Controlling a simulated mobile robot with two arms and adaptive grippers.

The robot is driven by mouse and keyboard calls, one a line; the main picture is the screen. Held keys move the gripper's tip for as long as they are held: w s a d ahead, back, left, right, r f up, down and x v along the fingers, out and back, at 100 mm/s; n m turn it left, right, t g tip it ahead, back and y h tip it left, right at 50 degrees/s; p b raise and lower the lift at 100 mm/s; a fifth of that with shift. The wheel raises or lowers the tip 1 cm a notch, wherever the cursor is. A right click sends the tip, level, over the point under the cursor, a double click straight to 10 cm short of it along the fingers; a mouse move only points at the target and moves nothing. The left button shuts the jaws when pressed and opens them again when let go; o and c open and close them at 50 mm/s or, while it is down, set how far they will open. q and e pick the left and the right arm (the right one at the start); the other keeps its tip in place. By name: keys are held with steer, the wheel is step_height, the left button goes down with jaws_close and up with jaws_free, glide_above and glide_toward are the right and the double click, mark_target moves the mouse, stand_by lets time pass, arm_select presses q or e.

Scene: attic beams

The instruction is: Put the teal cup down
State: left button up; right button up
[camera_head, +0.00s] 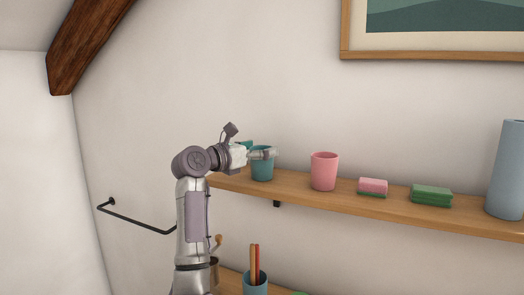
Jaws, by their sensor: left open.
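The teal cup (262,171) stands upright on the left part of the upper wooden shelf (400,208). My left gripper (268,153) is at the cup's rim, with a finger across its upper front. It is open. Part of the cup's top is hidden behind the gripper. I cannot tell whether a finger touches the cup. My right gripper is not in view.
On the shelf to the right are a pink cup (323,172), a pink and green sponge (373,187), a green block (430,196) and a tall blue vase (508,170). A black rail (135,218) is at left. Below, a blue cup (255,284) holds sticks.

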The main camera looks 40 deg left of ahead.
arm_select(q)
steer(key=s+a+b, duration=0.1)
steer(key=s+b, duration=0.2)
steer(key=s, duration=0.8)
steer(key=shift+s, duration=0.25)
steer(key=shift+f, duration=0.15)
